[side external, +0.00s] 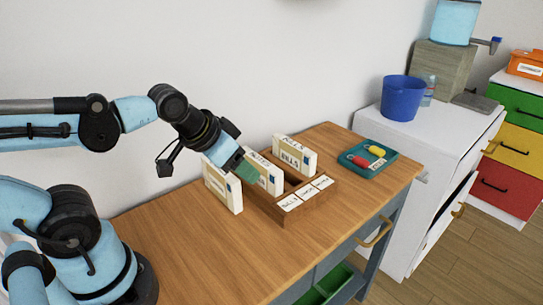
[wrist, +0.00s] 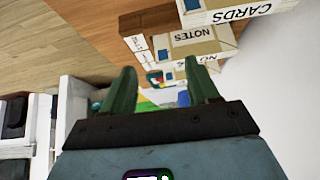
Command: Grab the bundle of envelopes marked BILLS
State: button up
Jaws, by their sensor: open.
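The bundle marked BILLS (side external: 295,157) is a cream block of envelopes with a blue stamp corner. It stands upright at the far right of the wooden rack (side external: 262,208). A second bundle (side external: 270,179) stands left of it, partly hidden by my gripper; the wrist view shows a bundle marked NOTES (wrist: 195,42). A third bundle (side external: 222,187) stands at the rack's left; the wrist view shows one marked CARDS (wrist: 240,14). My gripper (side external: 249,170) is open and empty, its green fingers by the middle bundle, left of BILLS. It also shows in the wrist view (wrist: 161,70).
A teal tray (side external: 386,171) with a red and a yellow item lies right of the rack on the wooden table (side external: 165,232). The white wall is close behind. A white cabinet (side external: 425,140) with a blue bucket (side external: 403,98) stands right. The table's front is clear.

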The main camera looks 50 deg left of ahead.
jog(key=w+r+m+g+y, duration=0.4)
jog(key=w+m+y, duration=0.2)
jog(key=w+m, duration=0.55)
jog(key=m+g+y, duration=0.2)
jog(key=m+y, duration=0.2)
jog(key=y, duration=0.2)
send_near(295, 145)
jog(key=shift+w+a+f, duration=0.15)
jog(key=shift+a+f, duration=0.45)
jog(key=shift+w+a+f, duration=0.15)
jog(key=shift+a+f, duration=0.45)
jog(key=shift+a+r+x, duration=0.1)
jog(key=shift+r+x, duration=0.05)
jog(key=shift+x, duration=1.15)
jog(key=shift+a+r+x, duration=0.1)
jog(key=shift+r+x, duration=0.1)
jog(key=shift+x, duration=1.1)
jog(key=shift+s, duration=0.25)
grip_shut()
